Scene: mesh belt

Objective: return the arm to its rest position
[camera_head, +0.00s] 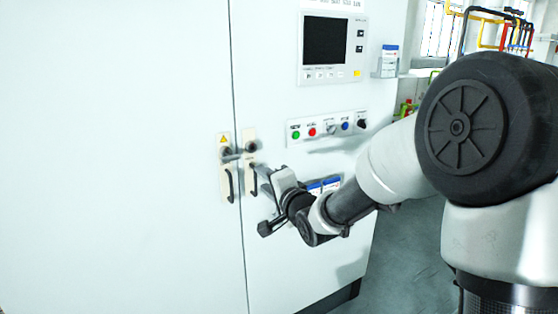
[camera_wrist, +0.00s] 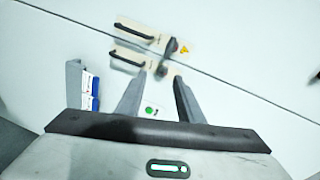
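My gripper (camera_head: 264,180) is in front of the white cabinet (camera_head: 120,150), close to the door handles by the vertical seam. In the wrist view, the two grey fingers of my gripper (camera_wrist: 160,76) stand apart with nothing between them. The wrist view shows two black handles (camera_wrist: 133,31) and a dark latch (camera_wrist: 167,60) beyond the fingertips. From these views I cannot tell whether a fingertip touches the latch or plate. My arm (camera_head: 390,165) reaches in from the right, bent and extended toward the cabinet.
A button panel (camera_head: 327,128) and a control screen (camera_head: 326,40) are on the cabinet above my forearm. A small holder (camera_head: 388,62) is at its right edge. Blue-and-white labelled items (camera_head: 324,186) sit just behind my wrist. Grey floor (camera_head: 415,245) is open at the right.

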